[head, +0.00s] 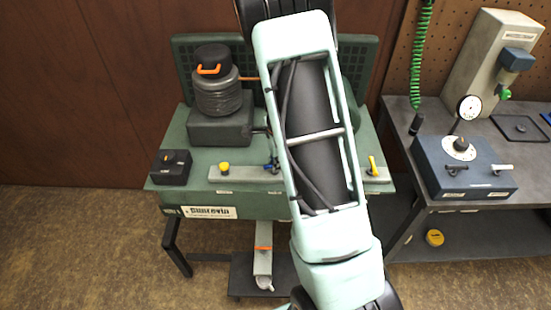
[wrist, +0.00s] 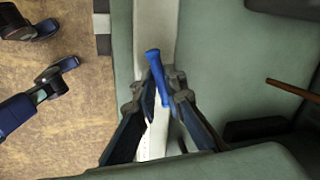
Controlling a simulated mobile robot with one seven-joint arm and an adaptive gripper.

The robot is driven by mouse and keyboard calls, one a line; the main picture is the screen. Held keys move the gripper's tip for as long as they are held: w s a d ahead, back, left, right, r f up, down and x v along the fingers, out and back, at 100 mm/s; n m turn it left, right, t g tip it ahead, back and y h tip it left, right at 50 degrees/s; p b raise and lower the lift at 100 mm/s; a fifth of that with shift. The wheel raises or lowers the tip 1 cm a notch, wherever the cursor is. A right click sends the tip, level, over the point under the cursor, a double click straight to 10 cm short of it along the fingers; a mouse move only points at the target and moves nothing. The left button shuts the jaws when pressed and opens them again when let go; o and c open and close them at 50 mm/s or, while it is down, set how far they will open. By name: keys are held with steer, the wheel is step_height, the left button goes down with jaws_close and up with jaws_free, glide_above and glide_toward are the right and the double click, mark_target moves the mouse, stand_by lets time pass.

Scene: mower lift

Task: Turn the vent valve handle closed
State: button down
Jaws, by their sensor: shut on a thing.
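A blue lever handle (wrist: 157,75) shows in the wrist view above a pale strip (wrist: 152,25) on the green bench. It lies slightly aslant, between the fingertips of my gripper (wrist: 160,84). My gripper is shut on it; the handle's lower end and pivot are partly hidden by the fingers. In the head view a small blue part (head: 269,166) shows on the grey strip, just left of my arm. My arm hides most of the gripper there. I cannot read which label belongs to the blue handle.
A yellow knob (head: 224,168) and a yellow handle (head: 372,165) stand on the same strip. A black box (head: 170,167) and a dark cylinder unit (head: 218,97) are on the green bench. A second bench on the right holds a blue box (head: 463,168).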

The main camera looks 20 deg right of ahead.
steer(key=shift+m+h+p, duration=0.3)
steer(key=shift+m+p, duration=1)
steer(key=shift+m, duration=0.5)
steer(key=c, duration=2)
jaws_free()
steer(key=shift+r, duration=0.1)
steer(key=v, duration=1.2)
steer(key=shift+a, duration=0.15)
